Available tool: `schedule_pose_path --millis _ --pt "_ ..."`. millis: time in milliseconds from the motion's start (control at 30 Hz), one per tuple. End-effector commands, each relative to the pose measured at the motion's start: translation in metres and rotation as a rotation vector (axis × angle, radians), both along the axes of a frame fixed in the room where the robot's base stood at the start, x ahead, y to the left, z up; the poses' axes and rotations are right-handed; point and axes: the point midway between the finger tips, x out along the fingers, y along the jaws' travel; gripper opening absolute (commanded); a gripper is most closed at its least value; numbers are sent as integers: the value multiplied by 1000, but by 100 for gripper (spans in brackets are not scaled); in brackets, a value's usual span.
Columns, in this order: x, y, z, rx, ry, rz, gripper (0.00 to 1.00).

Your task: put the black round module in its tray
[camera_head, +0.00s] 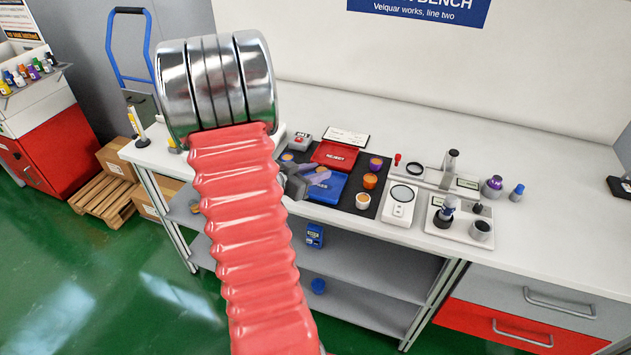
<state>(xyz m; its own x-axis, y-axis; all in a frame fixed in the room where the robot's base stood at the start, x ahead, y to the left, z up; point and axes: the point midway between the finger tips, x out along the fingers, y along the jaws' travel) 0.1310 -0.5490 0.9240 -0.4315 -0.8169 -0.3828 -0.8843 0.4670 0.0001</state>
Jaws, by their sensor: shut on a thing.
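My gripper (316,178) is over the left part of the blue tray (329,191) on the white bench. It is small in the picture and partly behind my red arm. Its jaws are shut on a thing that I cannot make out. I cannot pick out the black round module for certain; the arm and jaws hide part of that area. A red tray (334,155) with a label lies just behind the blue one. I cannot tell which tray is the module's own.
A white scale (399,204) and a fixture plate (460,222) stand to the right. The bench's far right (570,215) is mostly free.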

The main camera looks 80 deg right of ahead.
Motion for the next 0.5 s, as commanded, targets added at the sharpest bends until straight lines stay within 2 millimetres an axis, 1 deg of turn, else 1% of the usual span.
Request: schedule_pose_path --millis 33,200,333,500 --pt "0 0 -7 3 4 1 7" --pt "0 0 -25 1 3 0 7" --pt "0 0 -31 0 1 0 7" --pt "0 0 -30 -1 0 0 7"
